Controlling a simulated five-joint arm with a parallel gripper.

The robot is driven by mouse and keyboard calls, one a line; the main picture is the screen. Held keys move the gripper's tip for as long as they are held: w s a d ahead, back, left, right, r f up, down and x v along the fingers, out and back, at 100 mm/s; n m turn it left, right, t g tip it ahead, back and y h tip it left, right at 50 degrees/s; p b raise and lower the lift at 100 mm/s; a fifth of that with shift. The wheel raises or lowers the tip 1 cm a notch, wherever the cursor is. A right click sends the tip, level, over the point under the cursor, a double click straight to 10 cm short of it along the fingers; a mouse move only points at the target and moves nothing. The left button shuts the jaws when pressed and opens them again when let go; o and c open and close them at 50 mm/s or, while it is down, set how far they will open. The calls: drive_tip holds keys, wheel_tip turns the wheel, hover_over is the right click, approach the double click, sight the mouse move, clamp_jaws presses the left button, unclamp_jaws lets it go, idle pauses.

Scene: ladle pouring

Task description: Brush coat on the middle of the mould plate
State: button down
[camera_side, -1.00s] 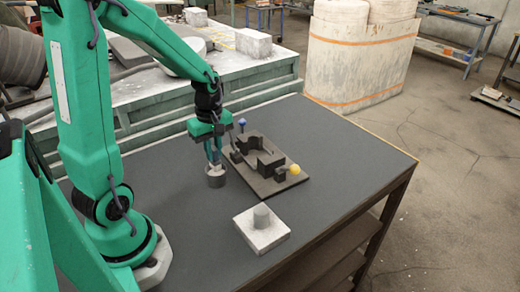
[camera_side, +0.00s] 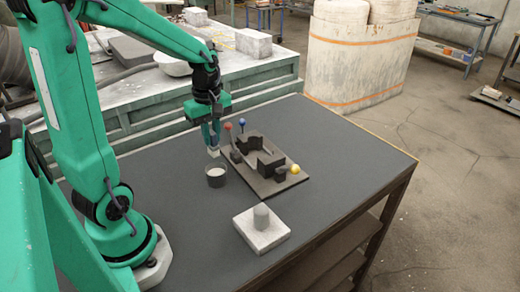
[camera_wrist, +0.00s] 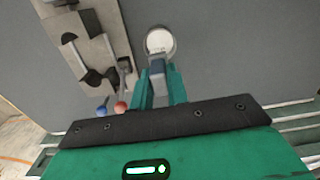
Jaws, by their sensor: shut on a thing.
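My gripper (camera_side: 211,137) is shut on a brush and holds it upright in the air, just above and behind the cup. The brush's pale head (camera_side: 213,152) points down below the fingers; its blue-grey handle (camera_wrist: 158,83) shows between the fingers in the wrist view. The grey cup (camera_side: 216,182) stands on the table with pale coating inside; in the wrist view the cup (camera_wrist: 160,40) is beyond the brush tip. The mould plate (camera_side: 291,182) lies flat to the right of the gripper, with dark raised blocks on it. It also shows in the wrist view (camera_wrist: 98,22).
A pale block (camera_side: 251,241) with a grey cylinder sits nearer the front. The table (camera_side: 330,150) is clear to the plate's right.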

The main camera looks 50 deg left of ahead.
idle(0.4)
drive_tip(key=w+r+m, duration=0.2)
drive_tip(key=w+m, duration=1.3)
drive_tip(key=m, duration=0.4)
drive_tip(key=shift+d, duration=0.45)
drive_tip(key=shift+w+f, duration=0.1)
drive_tip(key=shift+f, duration=0.2)
drive_tip(key=shift+f, duration=4.65)
drive_tip(key=shift+f, duration=0.6)
drive_tip(key=shift+d, duration=0.65)
drive_tip(key=shift+a, duration=0.1)
